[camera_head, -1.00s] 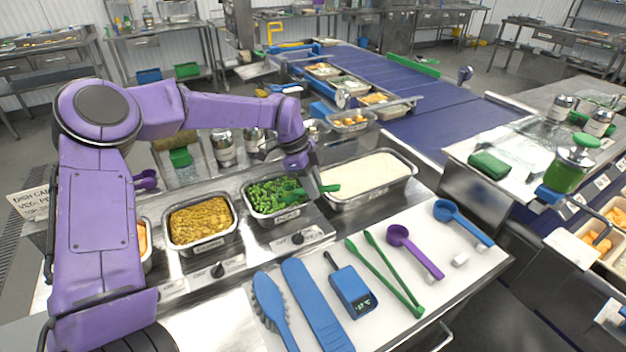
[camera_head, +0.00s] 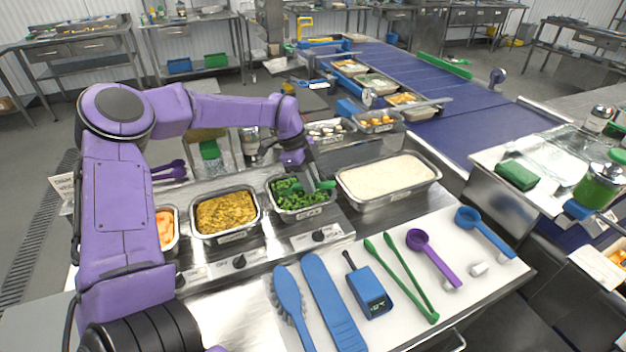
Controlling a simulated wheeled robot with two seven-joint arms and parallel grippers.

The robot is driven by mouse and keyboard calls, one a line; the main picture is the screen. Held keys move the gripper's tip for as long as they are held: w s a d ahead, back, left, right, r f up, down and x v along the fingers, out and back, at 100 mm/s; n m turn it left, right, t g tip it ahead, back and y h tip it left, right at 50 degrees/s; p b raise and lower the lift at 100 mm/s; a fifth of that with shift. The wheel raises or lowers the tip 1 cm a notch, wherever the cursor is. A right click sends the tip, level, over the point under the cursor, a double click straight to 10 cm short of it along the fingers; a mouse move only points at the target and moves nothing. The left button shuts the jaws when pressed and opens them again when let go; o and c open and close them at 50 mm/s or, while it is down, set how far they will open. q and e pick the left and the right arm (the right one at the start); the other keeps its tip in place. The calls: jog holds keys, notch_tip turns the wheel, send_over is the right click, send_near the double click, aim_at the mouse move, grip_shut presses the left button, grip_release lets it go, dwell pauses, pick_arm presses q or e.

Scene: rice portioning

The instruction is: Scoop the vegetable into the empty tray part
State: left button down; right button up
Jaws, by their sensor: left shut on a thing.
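A steel pan (camera_head: 300,214) of green vegetables (camera_head: 285,190) stands in the counter, between the yellow food and the rice. My left gripper (camera_head: 306,180) is over this pan, pointing down, and is shut on a green utensil (camera_head: 322,185), seemingly a scoop. The utensil's lower end is at the vegetables; whether it carries any is too small to tell. A food tray (camera_head: 375,127) with orange pieces stands behind the pans near the conveyor. I cannot make out an empty part. My right gripper is not in view.
A rice pan (camera_head: 390,203) stands right of the vegetables and a yellow-food pan (camera_head: 227,238) left. The front board holds a blue brush (camera_head: 289,295), green tongs (camera_head: 405,275), a purple scoop (camera_head: 430,257) and a blue scoop (camera_head: 485,232). The blue conveyor (camera_head: 430,90) runs behind.

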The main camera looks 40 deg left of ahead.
pick_arm(q)
jog(key=shift+r, duration=0.1)
notch_tip(320, 180, up, 2)
jog(key=shift+r+p, duration=0.25)
jog(key=shift+p, duration=0.65)
jog(key=shift+r+y, duration=0.3)
jog(key=shift+r, duration=0.05)
notch_tip(320, 180, up, 6)
jog(key=p, duration=0.3)
jog(key=shift+f+p, duration=0.25)
jog(key=shift+p, duration=0.1)
jog(key=shift+f, duration=0.1)
